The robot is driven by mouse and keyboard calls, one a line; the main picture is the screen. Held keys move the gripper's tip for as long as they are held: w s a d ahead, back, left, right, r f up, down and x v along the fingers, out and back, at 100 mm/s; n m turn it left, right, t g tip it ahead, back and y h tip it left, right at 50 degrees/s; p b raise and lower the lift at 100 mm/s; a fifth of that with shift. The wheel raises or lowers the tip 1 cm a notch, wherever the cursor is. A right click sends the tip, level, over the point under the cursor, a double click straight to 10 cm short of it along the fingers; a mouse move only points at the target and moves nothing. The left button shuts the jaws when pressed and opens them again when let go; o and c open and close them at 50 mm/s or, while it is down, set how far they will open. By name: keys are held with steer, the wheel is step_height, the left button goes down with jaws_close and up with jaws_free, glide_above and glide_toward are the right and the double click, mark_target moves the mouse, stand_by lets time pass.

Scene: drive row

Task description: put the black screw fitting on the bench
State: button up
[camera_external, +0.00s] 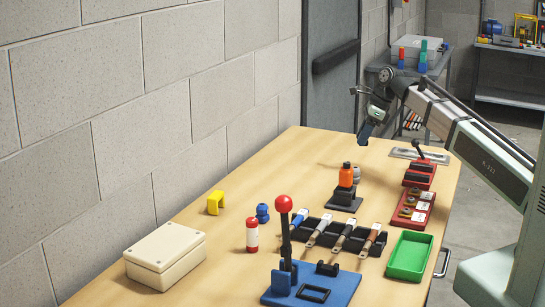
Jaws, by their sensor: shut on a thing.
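My gripper (367,127) is in the air above the far end of the wooden bench (300,160), pointing down. It is shut on a small dark piece at its fingertips, which looks like the black screw fitting (363,140). The fitting's shape is too small to make out, and the fingers partly hide it. There is clear air between it and the bench top. No other black screw fitting stands out on the bench.
A tool rack (338,236), green tray (409,256), red holders (411,208) and a blue base with a red-knobbed lever (311,283) fill the right and front. The bench's far left is clear.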

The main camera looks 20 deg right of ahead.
steer(key=shift+f, duration=4.7)
steer(key=shift+f, duration=0.1)
steer(key=o, duration=1)
steer(key=v, duration=1.2)
